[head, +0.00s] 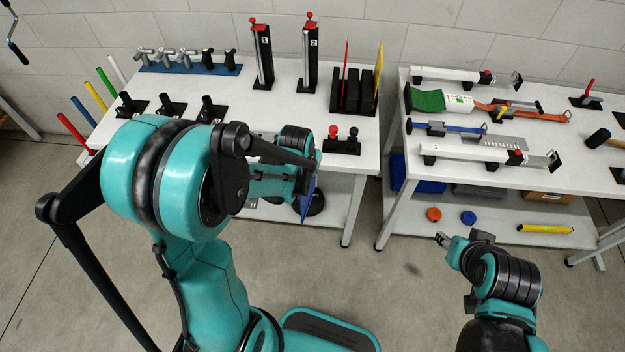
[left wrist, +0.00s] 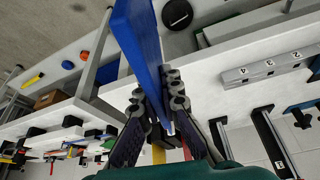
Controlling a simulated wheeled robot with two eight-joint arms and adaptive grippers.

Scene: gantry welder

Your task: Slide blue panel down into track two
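In the left wrist view a flat blue panel (left wrist: 140,45) stands between the fingers of my left gripper (left wrist: 158,90), which is shut on it. In the head view a narrow strip of the blue panel (head: 308,196) shows below my left gripper, in front of the left table's edge; my arm hides much of the gripper. A black rack (head: 352,93) with upright slots holds a red panel (head: 346,66) and a yellow panel (head: 379,72). An upright track marked 2 (head: 311,60) stands beside one marked 1 (head: 263,58). My right gripper (head: 443,240) is low at the right, holding nothing visible.
A small black stand with red and black knobs (head: 342,142) sits near the front of the left table (head: 372,145). The right table (head: 391,150) carries several clamps and rails. There is a gap between the tables. Colored rods stand at the left table's left end.

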